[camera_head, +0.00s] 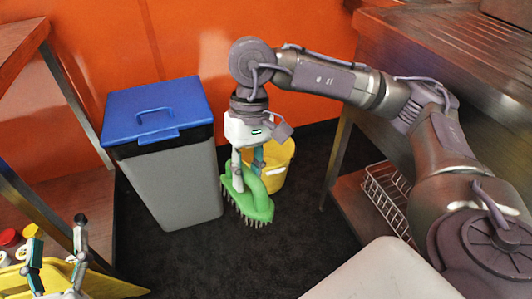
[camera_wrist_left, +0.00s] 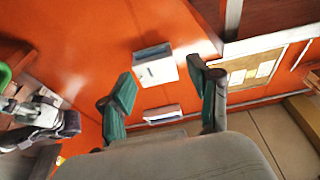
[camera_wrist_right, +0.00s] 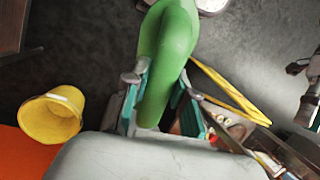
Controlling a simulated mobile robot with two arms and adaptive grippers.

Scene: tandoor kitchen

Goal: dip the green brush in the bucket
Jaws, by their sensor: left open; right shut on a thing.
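The green brush (camera_head: 250,203) is held above the dark floor with its bristles pointing down. My right gripper (camera_head: 248,163) is shut on its handle. The handle also shows between the fingers in the right wrist view (camera_wrist_right: 168,45). The yellow bucket (camera_head: 279,163) stands on the floor behind the brush and partly hidden by it; in the right wrist view the bucket (camera_wrist_right: 48,118) is at the left, apart from the brush. My left gripper (camera_head: 57,248) is open and empty at the lower left; its spread fingers show in the left wrist view (camera_wrist_left: 164,92).
A grey bin with a blue lid (camera_head: 157,112) stands left of the brush. A metal counter (camera_head: 455,55) with a wire rack (camera_head: 388,195) below is at the right. A yellow folding sign-like object (camera_head: 110,287) lies lower left. Dark floor (camera_head: 290,240) is clear in front.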

